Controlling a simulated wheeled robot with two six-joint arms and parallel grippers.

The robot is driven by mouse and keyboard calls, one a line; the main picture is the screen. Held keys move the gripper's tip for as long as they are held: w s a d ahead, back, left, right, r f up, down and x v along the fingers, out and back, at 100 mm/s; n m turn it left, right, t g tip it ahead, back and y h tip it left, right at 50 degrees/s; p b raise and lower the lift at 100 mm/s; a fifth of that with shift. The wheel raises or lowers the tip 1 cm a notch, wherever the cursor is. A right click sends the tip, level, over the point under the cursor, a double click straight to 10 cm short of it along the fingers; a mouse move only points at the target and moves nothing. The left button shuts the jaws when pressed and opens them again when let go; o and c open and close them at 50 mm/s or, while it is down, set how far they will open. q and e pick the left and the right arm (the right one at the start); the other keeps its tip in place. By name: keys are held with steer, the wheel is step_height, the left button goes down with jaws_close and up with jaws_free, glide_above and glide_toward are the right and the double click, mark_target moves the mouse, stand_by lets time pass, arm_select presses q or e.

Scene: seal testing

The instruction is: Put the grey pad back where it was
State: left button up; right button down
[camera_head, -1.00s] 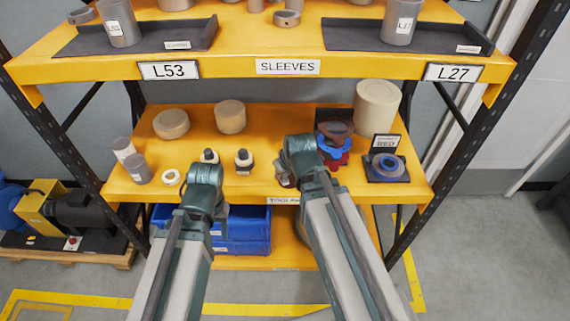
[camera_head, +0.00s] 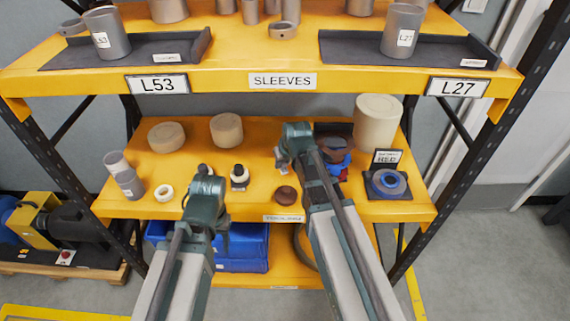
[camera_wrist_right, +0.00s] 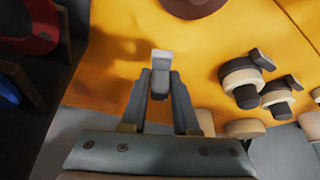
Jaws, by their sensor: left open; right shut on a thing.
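A small grey pad (camera_wrist_right: 160,80) with a pale end is between the fingers of my right gripper (camera_wrist_right: 160,92) in the right wrist view. In the head view my right gripper (camera_head: 283,156) is over the middle shelf, with the pad (camera_head: 280,155) just showing at its left. My left gripper (camera_head: 207,200) is open in front of the shelf's left half, its fingers mostly hidden by its own wrist. A dark red-brown disc (camera_head: 285,194) lies on the shelf below my right gripper; it also shows at the top of the right wrist view (camera_wrist_right: 195,5).
Black-topped cream handles (camera_head: 239,176) stand left of the disc. Red and blue items (camera_head: 335,160) sit behind my right arm. A blue ring (camera_head: 388,183) on a dark base is at right. Tan cylinders (camera_head: 227,130) stand at the back. The upper shelf (camera_head: 240,72) overhangs.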

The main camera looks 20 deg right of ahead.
mark_target(283, 165)
steer(key=shift+w+d, duration=0.1)
steer(key=shift+w, duration=0.35)
steer(key=shift+w+d+f+b, duration=0.4)
steer(key=shift+w+f+b, duration=0.35)
steer(key=shift+w, duration=0.1)
steer(key=shift+s+a+f+b, duration=0.1)
steer(key=shift+f+b, duration=1)
steer(key=shift+f, duration=0.1)
steer(key=c, duration=0.7)
jaws_free()
steer(key=shift+o, duration=0.2)
